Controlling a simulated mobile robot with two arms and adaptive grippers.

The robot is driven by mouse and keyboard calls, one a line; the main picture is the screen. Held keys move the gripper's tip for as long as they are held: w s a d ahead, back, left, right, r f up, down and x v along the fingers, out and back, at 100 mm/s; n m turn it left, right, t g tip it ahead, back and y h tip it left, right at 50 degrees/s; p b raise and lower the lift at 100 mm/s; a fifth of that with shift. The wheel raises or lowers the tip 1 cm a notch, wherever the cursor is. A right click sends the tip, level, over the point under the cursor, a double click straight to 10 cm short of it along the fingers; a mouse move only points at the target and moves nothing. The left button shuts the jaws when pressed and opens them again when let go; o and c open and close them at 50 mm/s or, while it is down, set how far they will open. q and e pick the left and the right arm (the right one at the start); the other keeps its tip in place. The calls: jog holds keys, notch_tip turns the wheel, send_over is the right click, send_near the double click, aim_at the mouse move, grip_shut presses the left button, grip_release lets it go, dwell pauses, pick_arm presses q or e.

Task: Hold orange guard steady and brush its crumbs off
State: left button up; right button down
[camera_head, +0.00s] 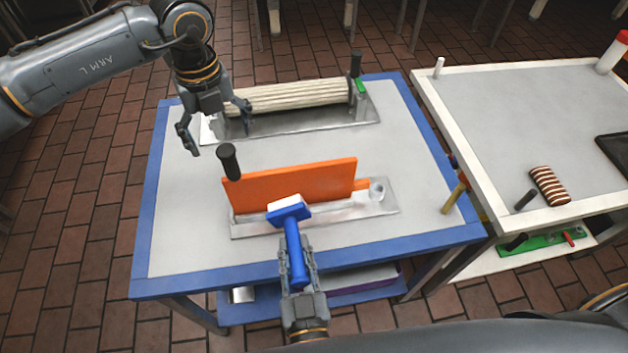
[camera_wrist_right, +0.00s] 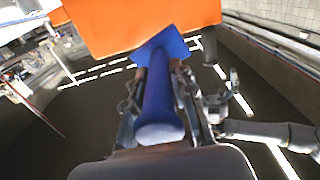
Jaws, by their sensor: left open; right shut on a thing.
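The orange guard (camera_head: 300,184) stands upright on a metal base plate (camera_head: 350,209) on the blue-edged table, with a black knob (camera_head: 229,161) at its left end. My right gripper (camera_head: 297,262) is shut on the blue handle of a brush (camera_head: 290,212). The brush's white bristles are in front of the guard's lower middle; I cannot tell whether they touch it. The right wrist view shows the blue handle (camera_wrist_right: 160,105) between the fingers and the guard (camera_wrist_right: 140,22) close above. My left gripper (camera_head: 216,125) is open and empty, above and left of the guard. No crumbs can be made out.
Behind the guard, a ribbed cream roller (camera_head: 290,96) sits on a second metal plate (camera_head: 300,124). A white-edged table (camera_head: 437,95) on the right holds a striped brown piece (camera_head: 550,185) and a dark tray (camera_head: 613,154). The blue-edged table (camera_head: 170,230) is clear at its left front.

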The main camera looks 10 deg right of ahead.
pick_arm(q)
notch_tip(320, 180, up, 12)
dwell(0.6)
pick_arm(e)
jog(key=shift+s, duration=0.1)
